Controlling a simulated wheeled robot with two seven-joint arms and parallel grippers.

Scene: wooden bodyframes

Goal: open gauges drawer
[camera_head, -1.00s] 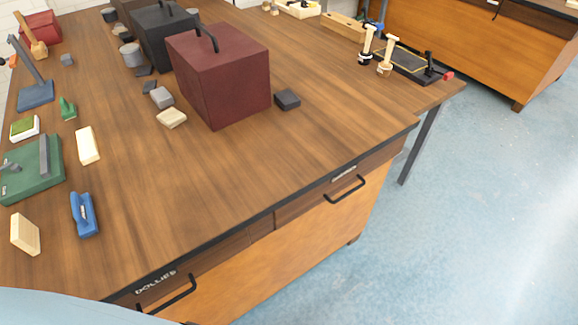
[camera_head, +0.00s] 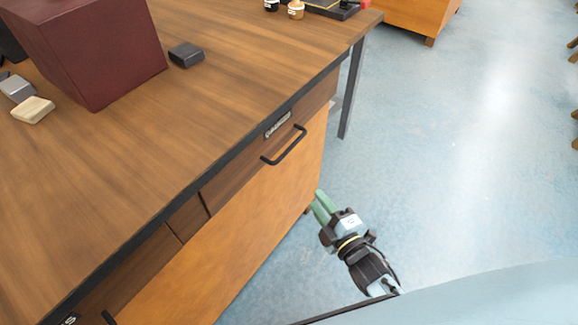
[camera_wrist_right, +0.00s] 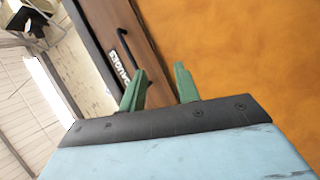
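The gauges drawer (camera_head: 252,160) is a dark brown front with a small label plate (camera_head: 278,124) and a black bar handle (camera_head: 284,146). It looks shut, flush below the table edge. My right gripper (camera_head: 321,203), with green fingers, is lower and to the right of the handle, apart from it. In the right wrist view my right gripper (camera_wrist_right: 160,82) shows its fingers spread with nothing between them. There the label (camera_wrist_right: 122,67) and the handle (camera_wrist_right: 132,47) lie beyond the fingertips, toward the upper left. My left gripper is not in view.
An orange cabinet panel (camera_head: 240,225) lies below the drawer. Another drawer with a black handle sits at the lower left. A maroon box (camera_head: 95,50) and small blocks stand on the tabletop (camera_head: 190,110). The blue floor (camera_head: 450,150) at right is clear.

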